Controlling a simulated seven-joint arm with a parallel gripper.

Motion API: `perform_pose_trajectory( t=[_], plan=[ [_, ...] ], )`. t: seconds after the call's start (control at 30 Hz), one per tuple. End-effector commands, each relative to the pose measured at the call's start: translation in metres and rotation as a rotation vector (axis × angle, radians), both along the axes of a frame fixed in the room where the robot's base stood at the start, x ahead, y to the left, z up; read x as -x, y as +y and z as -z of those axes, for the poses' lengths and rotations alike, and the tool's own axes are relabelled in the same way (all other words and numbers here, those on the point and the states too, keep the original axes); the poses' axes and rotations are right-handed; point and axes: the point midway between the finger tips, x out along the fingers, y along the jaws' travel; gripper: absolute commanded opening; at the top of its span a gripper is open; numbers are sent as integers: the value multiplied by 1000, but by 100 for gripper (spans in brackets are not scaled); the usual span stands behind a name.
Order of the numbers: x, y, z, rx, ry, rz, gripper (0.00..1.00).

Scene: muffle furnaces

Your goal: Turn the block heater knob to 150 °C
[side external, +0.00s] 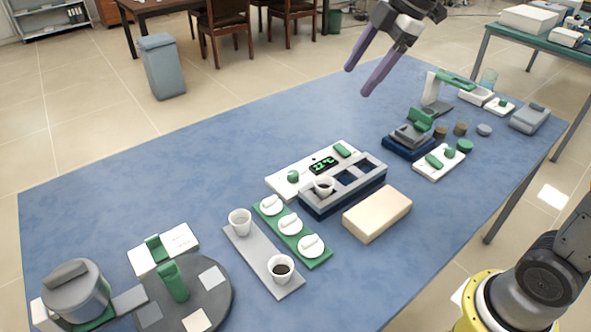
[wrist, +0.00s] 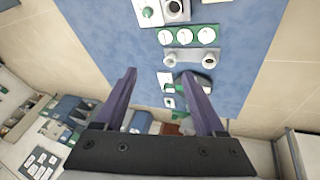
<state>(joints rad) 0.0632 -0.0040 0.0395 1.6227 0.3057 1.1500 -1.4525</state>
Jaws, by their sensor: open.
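The block heater is a white control panel (side external: 312,170) beside a grey block with square wells (side external: 343,185), near the middle of the blue table. Its panel carries a round green knob (side external: 293,176), a lit display (side external: 323,165) with unreadable digits, and a green switch (side external: 341,150). A white cup (side external: 324,186) stands in one well. In the wrist view, the knob (wrist: 148,12) and part of the block (wrist: 177,9) show at the top edge. My gripper (side external: 357,80) is open and empty, high above the table's far side, well away from the knob. Its purple fingers are spread in the wrist view (wrist: 158,75).
A green plate with three white lids (side external: 290,228) and a grey strip with two cups (side external: 262,262) lie left of the heater. A beige box (side external: 377,214) sits in front. A navy-based device (side external: 410,140) stands to the right.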

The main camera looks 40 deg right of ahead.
Motion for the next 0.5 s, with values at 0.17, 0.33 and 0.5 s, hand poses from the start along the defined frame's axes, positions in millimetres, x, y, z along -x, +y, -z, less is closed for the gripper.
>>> perform_pose_trajectory(
  t=[0.17, 0.33, 0.5],
  plan=[
    [-72, -5, 39, -10, 39, -134, 72],
    [-127, -13, 95, -42, 93, -197, 72],
    [-158, -23, 158, -81, 171, -177, 72]
  ],
)
